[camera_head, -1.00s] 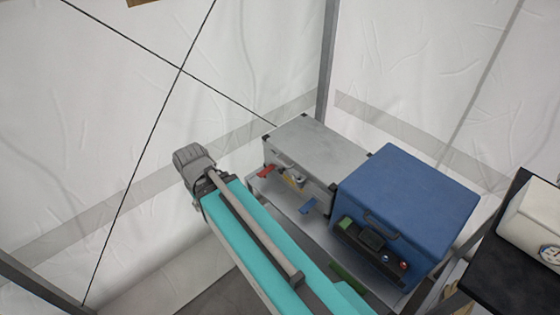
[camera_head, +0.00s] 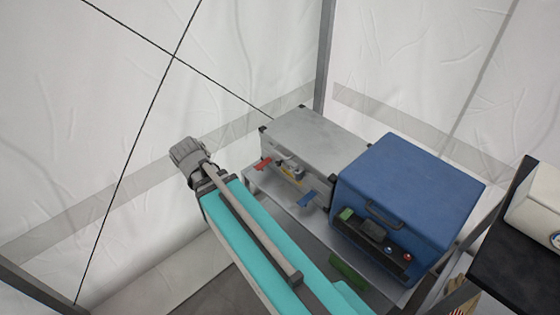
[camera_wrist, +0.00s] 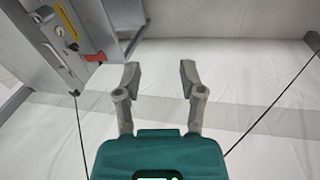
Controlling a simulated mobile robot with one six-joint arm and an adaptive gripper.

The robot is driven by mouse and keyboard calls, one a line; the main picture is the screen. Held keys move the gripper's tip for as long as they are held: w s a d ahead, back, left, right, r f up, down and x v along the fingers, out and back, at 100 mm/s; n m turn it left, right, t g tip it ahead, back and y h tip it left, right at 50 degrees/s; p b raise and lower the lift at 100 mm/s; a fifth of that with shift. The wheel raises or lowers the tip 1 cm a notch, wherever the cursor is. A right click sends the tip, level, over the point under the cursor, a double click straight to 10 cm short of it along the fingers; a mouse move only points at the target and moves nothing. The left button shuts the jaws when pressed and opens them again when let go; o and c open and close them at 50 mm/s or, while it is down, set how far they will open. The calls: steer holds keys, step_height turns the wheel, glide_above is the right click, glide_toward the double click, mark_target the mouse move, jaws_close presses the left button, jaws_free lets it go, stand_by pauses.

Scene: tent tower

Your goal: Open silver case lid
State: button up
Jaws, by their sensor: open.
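The silver case (camera_head: 312,137) stands at the back of a metal shelf, with its lid shut. Its front carries a red latch (camera_head: 263,163), a blue latch (camera_head: 307,199) and a yellow label between them. My gripper (camera_wrist: 158,72) is open and empty, with both fingers in front of the white tent wall, apart from the case. In the head view my teal arm reaches up left of the shelf; the fingers are hidden there.
A blue box (camera_head: 410,195) with a handle and control panel stands right of the case, close to it. A green piece (camera_head: 348,270) is in front of it. A black table (camera_head: 515,235) with a white device is at far right. The tent wall is behind.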

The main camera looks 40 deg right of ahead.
steer(key=w+d+f+h+b, duration=0.65)
steer(key=d+f+b, duration=0.35)
steer(key=d+b, duration=0.25)
steer(key=n+t+h+b, duration=0.1)
steer(key=h+b, duration=0.6)
steer(key=b, duration=0.9)
glide_toward(279, 154)
steer(key=a, duration=0.3)
steer(key=shift+a+r+y, duration=0.2)
steer(key=shift+r+y, duration=0.05)
steer(key=shift+r, duration=0.1)
steer(key=shift+d, duration=0.1)
steer(key=shift+b+x, duration=1.4)
steer(key=shift+x, duration=5.4)
jaws_close()
